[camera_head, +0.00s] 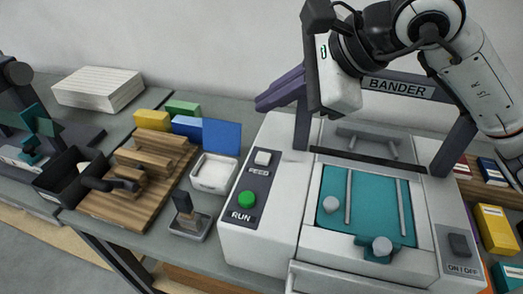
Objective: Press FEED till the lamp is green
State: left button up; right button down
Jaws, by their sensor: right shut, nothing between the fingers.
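The white machine (262,240) marked BANDER stands right of centre. I cannot tell whether this dome is a lamp or a button, and I see no other lamp. My right gripper (258,104) comes in from the upper right. Its dark purple fingers are shut and empty, with the tips pointing left and down. In the picture the tips are above the FEED button and apart from it. My left gripper is not in view.
The machine's purple frame with the BANDER sign (398,88) rises beside my right arm. A teal bed (365,190) lies beneath it. An ON/OFF switch (459,245) is at its right. A white tray (214,173), a wooden rack and a paper stack (98,88) stand left.

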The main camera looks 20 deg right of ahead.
jog(key=shift+f, duration=0.1)
jog(key=b, duration=0.5)
send_over(269, 159)
notch_tip(269, 159, down, 8)
jog(key=shift+r, duration=0.1)
jog(key=shift+f+b, duration=0.5)
dwell(0.5)
dwell(1.0)
jog(key=shift+f+b, duration=0.35)
jog(key=shift+b, duration=0.2)
